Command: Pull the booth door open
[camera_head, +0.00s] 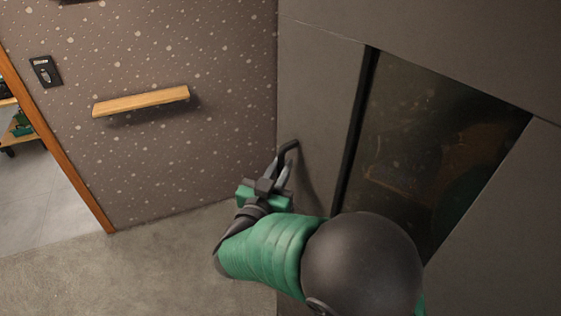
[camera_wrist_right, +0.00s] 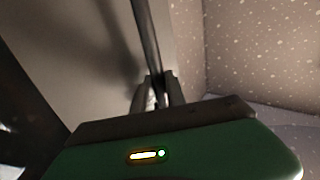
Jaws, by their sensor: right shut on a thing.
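The booth door (camera_head: 317,95) is a grey panel with a dark glass window (camera_head: 425,150) in a black frame. A dark bar handle (camera_head: 288,148) stands out from its left part. My right gripper (camera_head: 282,168) is at the handle, its fingers shut on the bar. In the right wrist view the handle (camera_wrist_right: 146,40) runs down between the fingers of the right gripper (camera_wrist_right: 157,92). My right forearm hides the lower part of the door. Whether the door stands ajar cannot be told. My left gripper is not in view.
A speckled wall (camera_head: 190,50) with a wooden shelf (camera_head: 141,101) and a dark wall switch panel (camera_head: 45,71) is at the left. An opening with a wooden frame (camera_head: 62,160) leads to another room at the far left. The grey floor (camera_head: 130,270) in front is clear.

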